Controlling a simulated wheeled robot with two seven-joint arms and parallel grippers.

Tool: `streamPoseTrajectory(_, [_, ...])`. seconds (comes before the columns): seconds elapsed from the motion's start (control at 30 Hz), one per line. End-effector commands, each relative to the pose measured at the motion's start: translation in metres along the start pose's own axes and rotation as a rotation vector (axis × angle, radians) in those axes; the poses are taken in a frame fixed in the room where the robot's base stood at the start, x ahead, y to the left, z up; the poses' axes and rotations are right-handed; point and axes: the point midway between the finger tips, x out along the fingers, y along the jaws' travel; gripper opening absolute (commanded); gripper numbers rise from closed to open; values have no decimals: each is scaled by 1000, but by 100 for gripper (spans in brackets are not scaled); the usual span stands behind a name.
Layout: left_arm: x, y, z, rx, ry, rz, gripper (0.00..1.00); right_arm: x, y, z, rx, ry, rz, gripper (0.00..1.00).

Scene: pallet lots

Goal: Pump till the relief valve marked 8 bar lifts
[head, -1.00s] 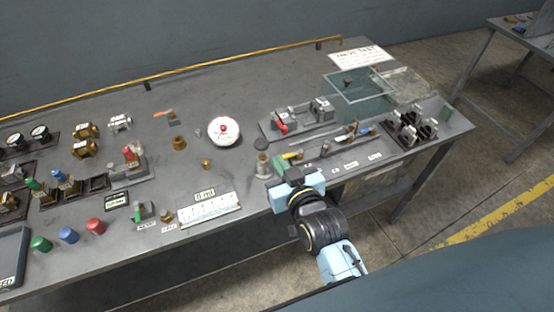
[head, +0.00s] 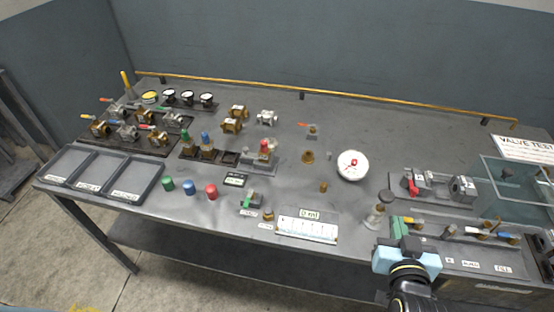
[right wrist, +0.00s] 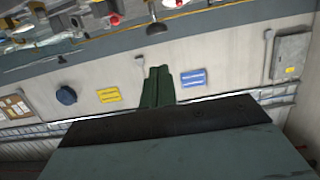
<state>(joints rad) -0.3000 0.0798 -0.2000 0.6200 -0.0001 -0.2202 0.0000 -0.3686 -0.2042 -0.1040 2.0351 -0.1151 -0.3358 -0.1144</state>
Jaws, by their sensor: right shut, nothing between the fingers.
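My right gripper (head: 396,226) is at the bench's front edge, its green fingers shut and empty. They also show closed together in the right wrist view (right wrist: 158,75). Just left of the fingers stands a metal cylinder with a black knob (head: 380,215), perhaps the pump; I cannot tell whether they touch. A white round gauge (head: 352,168) with a red centre lies behind it. Valves with a green cap (head: 186,143), a blue cap (head: 206,141) and a red cap (head: 265,147) stand mid-bench. I cannot read any 8 bar marking. My left gripper is not in view.
Grey trays (head: 137,188), valves on a dark board (head: 98,128) and loose green, blue and red caps (head: 189,187) are at left. A scale card (head: 307,229) lies at the front. A clamp fixture (head: 437,186), coloured levers and a clear tank (head: 515,185) are at right.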

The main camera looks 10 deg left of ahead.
Motion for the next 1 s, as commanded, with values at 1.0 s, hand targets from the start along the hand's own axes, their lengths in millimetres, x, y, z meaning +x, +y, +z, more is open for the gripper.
streamPoseTrajectory(1.0, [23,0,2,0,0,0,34,-6,0,-37,-2,-31,5,0])
